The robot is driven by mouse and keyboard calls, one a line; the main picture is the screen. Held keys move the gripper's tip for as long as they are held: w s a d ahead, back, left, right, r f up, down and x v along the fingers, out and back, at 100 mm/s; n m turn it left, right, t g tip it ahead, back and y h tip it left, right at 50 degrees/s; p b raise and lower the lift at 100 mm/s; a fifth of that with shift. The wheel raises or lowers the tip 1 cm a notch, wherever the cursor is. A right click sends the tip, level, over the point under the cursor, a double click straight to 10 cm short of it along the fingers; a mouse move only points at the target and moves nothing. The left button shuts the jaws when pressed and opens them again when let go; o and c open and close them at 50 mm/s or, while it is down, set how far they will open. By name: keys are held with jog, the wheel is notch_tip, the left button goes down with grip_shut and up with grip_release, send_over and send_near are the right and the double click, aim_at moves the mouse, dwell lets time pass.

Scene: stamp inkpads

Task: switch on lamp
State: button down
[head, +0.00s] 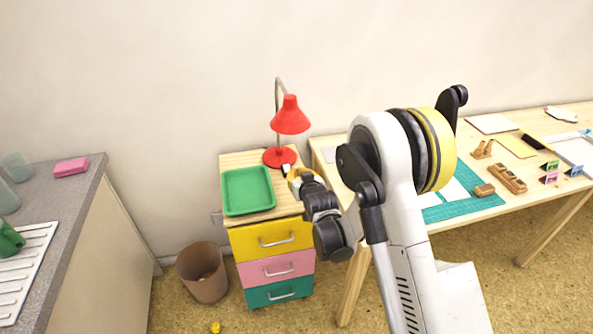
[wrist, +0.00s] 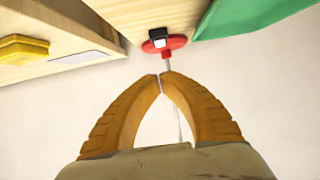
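The red lamp (head: 290,117) stands upright on the wooden top of a small drawer cabinet, its round red base (head: 279,157) at the back. In the wrist view the base (wrist: 172,41) shows beyond my fingertips, with a black switch box with a white face (wrist: 158,38) at it. My gripper (head: 289,171) is at the front of the lamp base in the head view. In the wrist view its orange fingers (wrist: 160,75) meet at the tips with nothing between them. I cannot tell whether the tips touch the switch. No glow shows from the lamp.
A green tray (head: 248,191) lies left of the lamp on the cabinet (head: 262,217). The desk (head: 352,182) stands to the right with a cutting mat and stationery. A bin (head: 202,272) is on the floor, and a counter (head: 72,210) is at the left.

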jog(key=s+d+r+m+g+h, duration=0.1)
jog(key=s+d+r, duration=0.5)
jog(key=r, duration=0.3)
jog(key=s+d+r+g+h, duration=0.1)
jog(key=s+d+r+g, duration=0.1)
jog(key=s+d+r, duration=0.5)
jog(key=s+d+r+m+g+h, duration=0.1)
jog(key=s+d, duration=0.3)
jog(key=s, duration=0.9)
jog(key=s+d+r+m+g, duration=0.1)
jog(key=s+d, duration=0.3)
jog(key=s, duration=1)
jog(key=shift+g+h, duration=0.4)
jog(key=shift+g, duration=0.2)
